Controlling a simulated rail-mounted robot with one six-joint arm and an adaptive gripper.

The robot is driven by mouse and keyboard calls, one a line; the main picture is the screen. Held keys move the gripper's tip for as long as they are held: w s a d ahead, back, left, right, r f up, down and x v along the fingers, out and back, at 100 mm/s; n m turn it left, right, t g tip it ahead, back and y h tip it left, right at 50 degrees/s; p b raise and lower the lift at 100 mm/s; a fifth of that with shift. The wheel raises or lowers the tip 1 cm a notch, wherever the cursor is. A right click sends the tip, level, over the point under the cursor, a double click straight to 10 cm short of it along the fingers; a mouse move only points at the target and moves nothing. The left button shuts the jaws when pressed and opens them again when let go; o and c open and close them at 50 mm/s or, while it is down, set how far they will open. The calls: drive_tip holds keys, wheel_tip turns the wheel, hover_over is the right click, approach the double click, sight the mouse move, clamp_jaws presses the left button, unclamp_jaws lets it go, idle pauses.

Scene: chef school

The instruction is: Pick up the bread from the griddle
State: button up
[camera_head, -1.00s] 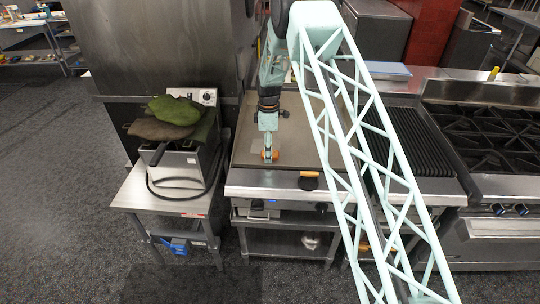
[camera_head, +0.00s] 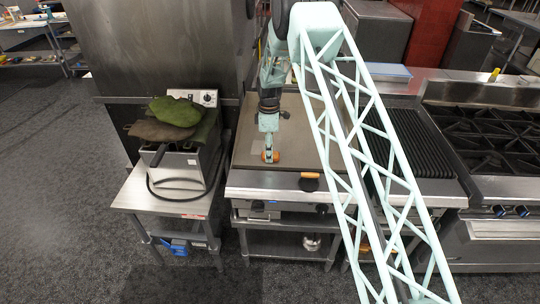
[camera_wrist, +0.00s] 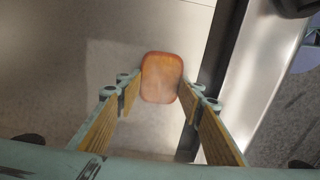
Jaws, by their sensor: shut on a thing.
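The bread (camera_head: 270,156) is a small orange-brown slice at the tips of my gripper (camera_head: 269,150), over the griddle (camera_head: 295,135). In the wrist view the bread (camera_wrist: 161,78) sits between the fingertips of my gripper (camera_wrist: 165,90), which is shut on it. The griddle (camera_wrist: 60,60) shows below the bread as a grey-beige plate. I cannot tell for certain whether the bread touches the plate.
A fryer (camera_head: 180,165) with green and brown cloth-like items on top stands left of the griddle. A ribbed grill (camera_head: 420,140) and a burner range (camera_head: 490,130) are to the right. A dark object with an orange handle (camera_head: 309,175) lies at the griddle's front edge.

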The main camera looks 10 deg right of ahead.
drive_tip(key=shift+r, duration=0.1)
drive_tip(key=shift+r+b, duration=0.3)
drive_tip(key=shift+r, duration=1.4)
drive_tip(key=s, duration=0.5)
drive_tip(key=s+r+b, duration=0.1)
drive_tip(key=s, duration=1)
drive_tip(key=shift+r, duration=0.2)
drive_tip(key=shift+d+b, duration=0.1)
drive_tip(key=shift+b, duration=0.25)
